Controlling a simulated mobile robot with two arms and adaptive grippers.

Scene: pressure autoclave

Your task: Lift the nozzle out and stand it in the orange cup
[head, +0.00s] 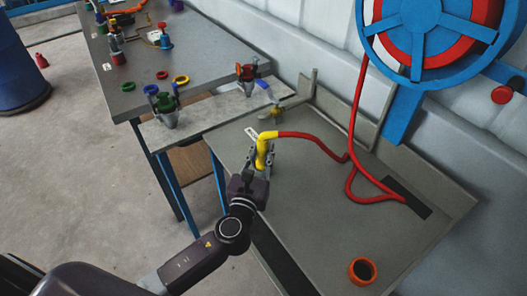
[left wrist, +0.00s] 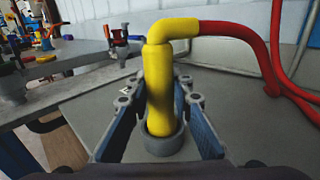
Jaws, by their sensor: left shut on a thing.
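The yellow nozzle (head: 262,152) stands upright in a grey round holder (left wrist: 164,143) on the grey bench tray. Its top bends to the right into the red hose (head: 312,140). My left gripper (head: 260,168) is shut on the nozzle; in the left wrist view its blue-padded fingers (left wrist: 160,100) lie on both sides of the yellow shaft. The nozzle's lower end is inside the holder and hidden. The orange cup (head: 362,270) stands empty-looking at the tray's front right, well apart from the gripper. My right gripper is not in view.
The red hose runs up to a blue and red reel (head: 436,30) on the wall. A side table (head: 205,113) with valves and coloured rings is at the back left. The tray (head: 330,215) is clear between holder and cup, with raised edges behind.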

